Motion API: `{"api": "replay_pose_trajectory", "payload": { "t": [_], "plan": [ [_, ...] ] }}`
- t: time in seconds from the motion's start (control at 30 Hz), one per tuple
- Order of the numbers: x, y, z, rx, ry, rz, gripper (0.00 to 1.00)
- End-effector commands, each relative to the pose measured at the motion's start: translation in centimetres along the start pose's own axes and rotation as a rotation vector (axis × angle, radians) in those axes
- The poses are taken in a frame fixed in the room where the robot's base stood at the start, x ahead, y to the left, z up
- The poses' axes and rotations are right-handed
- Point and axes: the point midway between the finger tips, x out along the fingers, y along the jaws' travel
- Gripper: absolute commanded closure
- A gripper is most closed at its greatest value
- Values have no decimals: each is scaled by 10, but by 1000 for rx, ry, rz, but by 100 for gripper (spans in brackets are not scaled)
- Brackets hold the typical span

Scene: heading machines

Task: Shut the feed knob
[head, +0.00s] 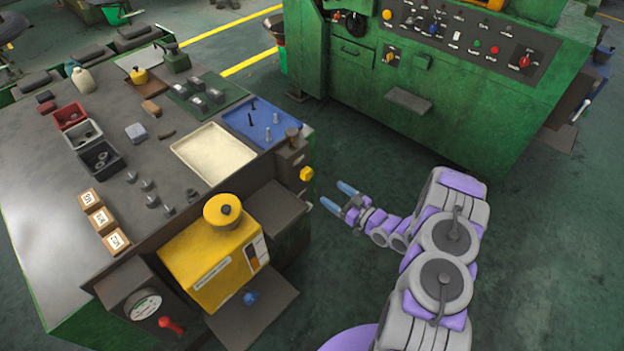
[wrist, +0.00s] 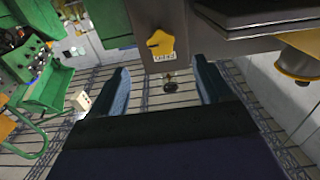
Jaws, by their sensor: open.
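The feed knob is a yellow knob (head: 306,174) on the dark box at the right side of the bench in the head view. In the wrist view the yellow knob (wrist: 160,42) is at top centre, with a small pale label under it and its pointed end to the left. My gripper (head: 338,196) is open and empty, a short way to the right of the knob. In the wrist view its two blue fingers (wrist: 162,85) are spread wide, with the knob ahead between them and apart from both.
A yellow tank (head: 208,275) with a round cap stands at the bench's front corner, near a gauge and a red lever (head: 171,326). A blue tray (head: 262,120) lies behind the knob's box. A green machine (head: 440,100) stands at the back. Floor between is clear.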

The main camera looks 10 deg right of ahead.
Motion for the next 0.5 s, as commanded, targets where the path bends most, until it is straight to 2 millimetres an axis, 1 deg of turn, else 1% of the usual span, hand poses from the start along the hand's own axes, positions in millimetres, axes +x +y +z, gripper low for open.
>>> {"api": "replay_pose_trajectory", "payload": {
  "t": [0.03, 0.5],
  "plan": [
    [10, -1, 1, -2, 0, -2, 21],
    [85, -1, 0, -2, 3, -2, 21]
  ]
}}
